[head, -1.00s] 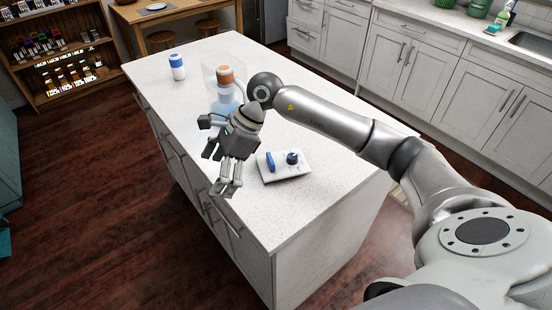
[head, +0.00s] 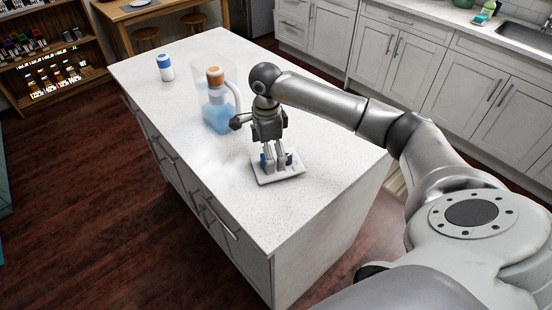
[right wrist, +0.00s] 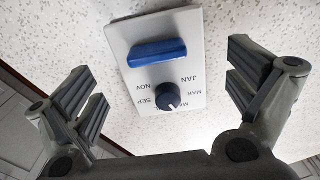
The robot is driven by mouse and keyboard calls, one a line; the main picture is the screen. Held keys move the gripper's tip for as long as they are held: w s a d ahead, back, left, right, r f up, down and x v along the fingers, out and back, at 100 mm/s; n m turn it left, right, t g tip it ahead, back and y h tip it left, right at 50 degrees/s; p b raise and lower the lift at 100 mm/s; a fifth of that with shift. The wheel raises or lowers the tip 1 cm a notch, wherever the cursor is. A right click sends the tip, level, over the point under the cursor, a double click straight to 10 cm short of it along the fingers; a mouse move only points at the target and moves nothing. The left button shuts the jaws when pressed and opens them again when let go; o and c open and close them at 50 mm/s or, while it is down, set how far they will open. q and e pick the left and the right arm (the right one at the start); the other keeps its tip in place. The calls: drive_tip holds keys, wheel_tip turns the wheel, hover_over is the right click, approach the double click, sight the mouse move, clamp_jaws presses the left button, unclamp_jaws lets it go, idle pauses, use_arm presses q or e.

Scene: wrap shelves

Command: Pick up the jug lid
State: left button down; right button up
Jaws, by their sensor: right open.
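The jug lid is a white rectangular plate (head: 294,176) lying flat on the island top. My right gripper (head: 276,168) is open above the lid, pointing down. In the right wrist view its fingers (right wrist: 165,92) are spread wide to either side of the lid, apart from it and empty. In the head view the fingers partly hide the grip and dial. My left gripper is not in view.
A clear jug with bluish contents (head: 216,118) and a curved handle stands behind the gripper. An orange-capped bottle (head: 214,79) overlaps it. A white bottle with a blue band (head: 165,68) stands farther left. The near part of the island top (head: 285,218) is clear.

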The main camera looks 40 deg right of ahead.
drive_tip(key=f, duration=0.1)
drive_tip(key=f+p, duration=0.1)
drive_tip(key=f, duration=0.1)
drive_tip(key=shift+a+f, duration=0.25)
drive_tip(key=shift+f, duration=0.4)
drive_tip(key=shift+c, duration=0.3)
drive_tip(key=shift+s+r, duration=0.1)
drive_tip(key=c, duration=0.7)
drive_tip(key=shift+s, duration=0.3)
drive_tip(key=c, duration=0.5)
